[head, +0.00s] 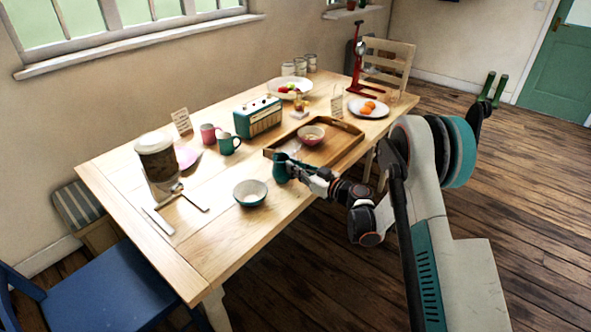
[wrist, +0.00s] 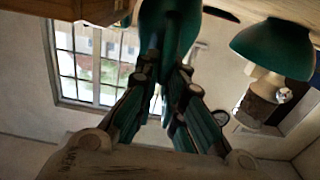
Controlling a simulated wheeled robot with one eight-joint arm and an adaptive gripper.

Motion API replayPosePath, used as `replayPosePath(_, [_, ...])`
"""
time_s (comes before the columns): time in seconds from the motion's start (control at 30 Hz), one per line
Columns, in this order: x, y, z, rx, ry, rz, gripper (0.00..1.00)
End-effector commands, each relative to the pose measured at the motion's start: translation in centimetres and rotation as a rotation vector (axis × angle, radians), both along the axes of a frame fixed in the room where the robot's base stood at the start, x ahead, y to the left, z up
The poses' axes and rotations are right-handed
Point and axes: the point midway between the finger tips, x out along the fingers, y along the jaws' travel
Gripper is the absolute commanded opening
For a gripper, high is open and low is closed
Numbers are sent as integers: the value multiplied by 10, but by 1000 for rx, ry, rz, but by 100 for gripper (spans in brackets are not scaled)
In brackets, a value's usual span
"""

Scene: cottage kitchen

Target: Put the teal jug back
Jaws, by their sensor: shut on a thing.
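The teal jug (head: 281,167) is in the head view between the green-and-white bowl and the wooden tray's near left corner. My gripper (head: 294,170) comes from the right and is shut on the jug. In the wrist view, which is upside down, the jug (wrist: 168,28) fills the top middle between my gripper's fingertips (wrist: 165,75). Its far end is cut off by the frame. I cannot tell whether the jug touches the tabletop or is held just above it.
The green-and-white bowl (head: 250,205) is just left of the jug. Behind are a teal radio (head: 258,120) and two mugs, one green (head: 227,145). A large jar (head: 157,160) stands left. The table's front left (head: 205,250) is clear.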

Motion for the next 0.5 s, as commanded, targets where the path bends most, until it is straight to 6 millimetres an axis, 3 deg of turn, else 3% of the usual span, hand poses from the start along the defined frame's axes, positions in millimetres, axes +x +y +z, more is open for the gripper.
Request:
replayPosePath(0.13, [0,0,-2,1,-1,0,0])
replayPosePath(0.17, [0,0,-2,0,0,0,13])
replayPosePath(0.23, [0,0,-2,0,0,0,29])
replayPosePath(0.5, [0,0,-2,0,0,0,29])
